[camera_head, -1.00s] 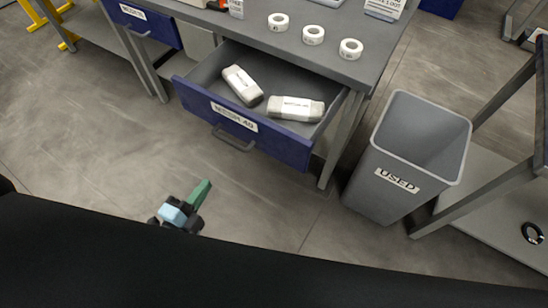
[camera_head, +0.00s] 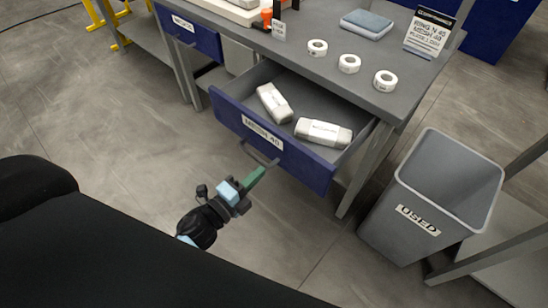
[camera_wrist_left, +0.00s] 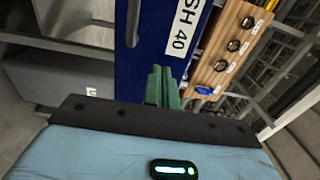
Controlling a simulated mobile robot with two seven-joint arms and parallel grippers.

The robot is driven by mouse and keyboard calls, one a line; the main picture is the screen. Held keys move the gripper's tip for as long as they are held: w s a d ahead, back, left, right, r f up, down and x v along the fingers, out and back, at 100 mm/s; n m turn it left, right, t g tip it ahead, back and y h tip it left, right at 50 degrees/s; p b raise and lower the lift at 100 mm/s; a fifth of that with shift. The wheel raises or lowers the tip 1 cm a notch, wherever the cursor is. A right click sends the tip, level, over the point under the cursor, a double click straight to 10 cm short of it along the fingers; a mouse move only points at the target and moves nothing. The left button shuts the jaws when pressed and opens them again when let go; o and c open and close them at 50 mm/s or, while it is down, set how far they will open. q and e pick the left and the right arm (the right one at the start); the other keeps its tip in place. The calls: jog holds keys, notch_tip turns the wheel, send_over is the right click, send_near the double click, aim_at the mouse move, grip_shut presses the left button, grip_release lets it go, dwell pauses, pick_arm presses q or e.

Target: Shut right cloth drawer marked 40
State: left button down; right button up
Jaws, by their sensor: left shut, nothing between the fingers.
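The blue drawer marked MESH 40 (camera_head: 285,151) is pulled open under the grey table. Two white wrapped packs, one to the left (camera_head: 274,103) and one to the right (camera_head: 323,132), lie inside it. Its grey handle (camera_head: 258,156) is on the front face. My left gripper (camera_head: 257,174), with green fingers, is shut and empty, close to the drawer front just below the handle; I cannot tell whether it touches. In the left wrist view the shut fingers (camera_wrist_left: 162,86) point along the blue front with its label (camera_wrist_left: 186,27). My right gripper is not in view.
A grey bin marked USED (camera_head: 415,222) stands on the floor to the right of the drawer. Another blue drawer (camera_head: 187,30) at the left is shut. White rolls (camera_head: 349,64), a blue cloth and a sign stand on the table (camera_head: 400,98). The floor before the drawer is clear.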

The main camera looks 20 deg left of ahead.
aim_at(282, 152)
pick_arm(q)
jog(key=x, duration=0.7)
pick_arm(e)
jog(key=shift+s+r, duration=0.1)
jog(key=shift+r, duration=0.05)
